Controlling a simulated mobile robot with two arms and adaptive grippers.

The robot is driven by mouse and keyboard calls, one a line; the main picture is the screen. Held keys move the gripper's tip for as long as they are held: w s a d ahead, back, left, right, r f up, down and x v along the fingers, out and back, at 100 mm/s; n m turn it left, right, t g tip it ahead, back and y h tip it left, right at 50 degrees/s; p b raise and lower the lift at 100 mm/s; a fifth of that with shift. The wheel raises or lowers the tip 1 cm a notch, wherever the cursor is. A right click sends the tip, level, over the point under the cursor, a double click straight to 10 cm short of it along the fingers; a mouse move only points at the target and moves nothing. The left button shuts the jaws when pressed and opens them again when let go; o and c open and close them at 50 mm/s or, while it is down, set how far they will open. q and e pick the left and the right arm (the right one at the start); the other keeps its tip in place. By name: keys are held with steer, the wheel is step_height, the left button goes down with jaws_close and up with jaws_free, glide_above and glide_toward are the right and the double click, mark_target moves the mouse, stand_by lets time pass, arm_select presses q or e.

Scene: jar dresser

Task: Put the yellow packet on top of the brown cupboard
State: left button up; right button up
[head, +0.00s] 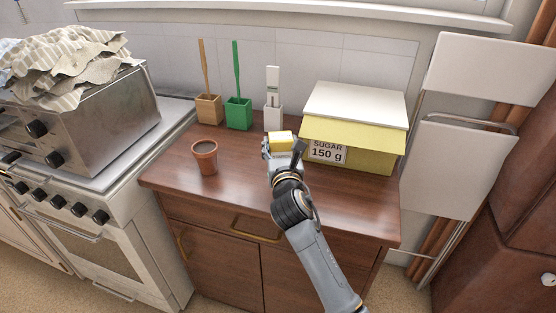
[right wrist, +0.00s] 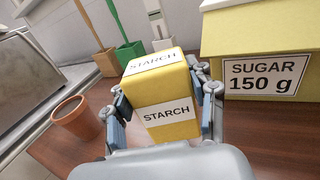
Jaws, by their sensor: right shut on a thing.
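The yellow packet (right wrist: 166,108), labelled STARCH, is between the fingers of my right gripper (right wrist: 165,105) in the right wrist view. The gripper is shut on it. In the head view the packet (head: 280,138) shows at the tip of my right gripper (head: 283,152), over the cupboard top. I cannot tell whether the packet touches the surface. The brown cupboard (head: 238,187) has a dark wooden top, a drawer and doors below. My left gripper is not in view.
A yellow SUGAR box (head: 375,158) with a white lid stands right of the gripper. A terracotta pot (head: 205,157) is to the left. Brushes in orange (head: 209,108), green (head: 239,114) and white (head: 273,116) holders line the back. A stove (head: 110,230) adjoins the left side.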

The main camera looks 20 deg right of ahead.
mark_target(279, 156)
steer(key=shift+w+f, duration=0.65)
steer(key=shift+f, duration=0.05)
steer(key=shift+w+f+b, duration=0.15)
steer(key=shift+f+b, duration=0.15)
steer(key=shift+f, duration=0.6)
steer(key=shift+w+f+b, duration=0.1)
steer(key=shift+f+b, duration=0.15)
steer(key=shift+f, duration=0.65)
steer(key=shift+f, duration=0.1)
steer(key=o, duration=1.3)
steer(key=shift+s, duration=0.2)
steer(key=v, duration=1.1)
steer(key=shift+s+a, duration=0.1)
steer(key=shift+s, duration=0.25)
